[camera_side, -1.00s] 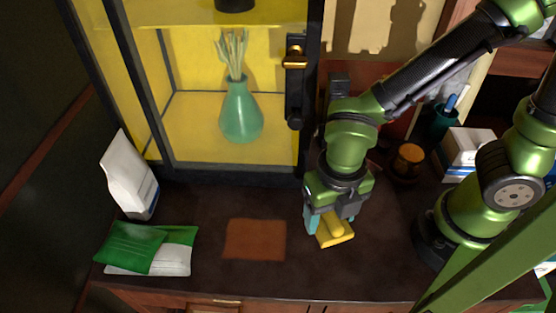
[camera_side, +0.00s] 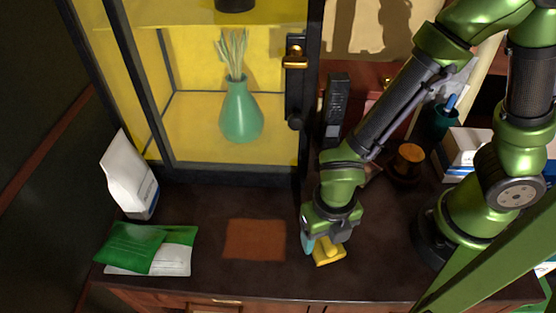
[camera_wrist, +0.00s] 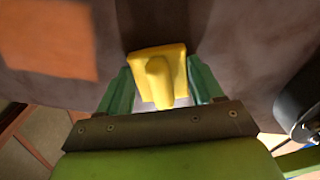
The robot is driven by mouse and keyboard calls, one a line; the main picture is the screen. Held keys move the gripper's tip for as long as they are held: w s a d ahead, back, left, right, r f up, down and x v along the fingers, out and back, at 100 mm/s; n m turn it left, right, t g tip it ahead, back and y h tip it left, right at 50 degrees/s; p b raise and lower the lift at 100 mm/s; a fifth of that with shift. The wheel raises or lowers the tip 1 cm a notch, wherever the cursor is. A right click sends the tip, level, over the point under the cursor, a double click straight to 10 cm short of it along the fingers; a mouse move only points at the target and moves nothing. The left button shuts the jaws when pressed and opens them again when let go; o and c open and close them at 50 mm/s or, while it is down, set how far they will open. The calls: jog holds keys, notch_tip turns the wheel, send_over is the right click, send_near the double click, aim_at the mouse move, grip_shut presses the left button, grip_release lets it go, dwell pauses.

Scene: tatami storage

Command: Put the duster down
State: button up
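The duster is a yellow block with a raised rounded handle. In the side view the duster (camera_side: 328,254) is low at the dark countertop, right of an orange-brown patch (camera_side: 254,240). My gripper (camera_side: 323,246) points down over it. In the wrist view the duster (camera_wrist: 157,66) sits between the two green fingers of my gripper (camera_wrist: 159,72), its handle toward the camera. The fingertips meet the sides of its wide body, with gaps beside the narrower handle. Its underside is hidden, so I cannot tell for sure whether it touches the countertop.
Green and white packets (camera_side: 150,248) and a white bag (camera_side: 129,175) are at the left. A yellow-lit cabinet holds a teal vase (camera_side: 241,110) behind. An orange-topped jar (camera_side: 408,157) and white boxes (camera_side: 467,152) stand at the right. The counter's front edge is close to the duster.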

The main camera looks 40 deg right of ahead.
jog(key=o, duration=0.4)
notch_tip(320, 180, up, 12)
jog(key=shift+r, duration=0.2)
dwell(0.5)
